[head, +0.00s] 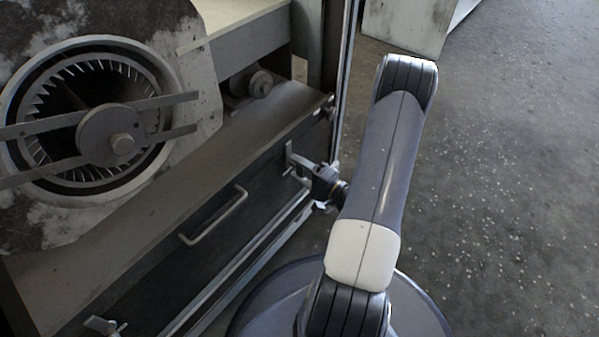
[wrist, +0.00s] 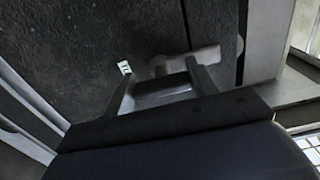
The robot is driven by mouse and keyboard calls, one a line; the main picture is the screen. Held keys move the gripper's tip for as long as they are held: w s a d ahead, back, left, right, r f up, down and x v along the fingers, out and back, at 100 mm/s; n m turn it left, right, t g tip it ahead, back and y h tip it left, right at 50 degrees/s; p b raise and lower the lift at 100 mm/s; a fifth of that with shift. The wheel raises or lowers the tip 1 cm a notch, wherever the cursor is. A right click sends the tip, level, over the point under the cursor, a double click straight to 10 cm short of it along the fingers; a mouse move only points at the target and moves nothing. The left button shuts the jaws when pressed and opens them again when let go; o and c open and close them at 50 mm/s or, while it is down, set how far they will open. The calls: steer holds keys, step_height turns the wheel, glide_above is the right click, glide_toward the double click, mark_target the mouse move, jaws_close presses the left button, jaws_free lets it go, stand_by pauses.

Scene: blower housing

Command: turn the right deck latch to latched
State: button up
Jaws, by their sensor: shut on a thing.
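The right deck latch (head: 296,160) is a small pale metal lever on the dark front panel, near the panel's right end. My gripper (head: 314,177) reaches it from the right and is shut on it. In the wrist view the latch (wrist: 203,56) is a pale rounded bar lying roughly across the picture. My two fingers (wrist: 160,78) stand at its left part, and the right finger covers some of it. The exact contact at the fingertips is too dark to make out.
A pull handle (head: 215,216) sticks out of the panel's middle. Another latch (head: 103,325) is at the panel's lower left. The blower wheel (head: 85,120) with its crossbars is above the deck. A metal post (head: 346,80) rises behind my gripper. Open floor (head: 510,180) lies right.

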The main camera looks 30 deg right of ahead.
stand_by(0.4)
steer(key=o, duration=1.4)
steer(key=shift+p+v, duration=1.3)
steer(key=shift+v, duration=4.1)
steer(key=shift+b+x, duration=1.3)
steer(key=shift+x, duration=4.1)
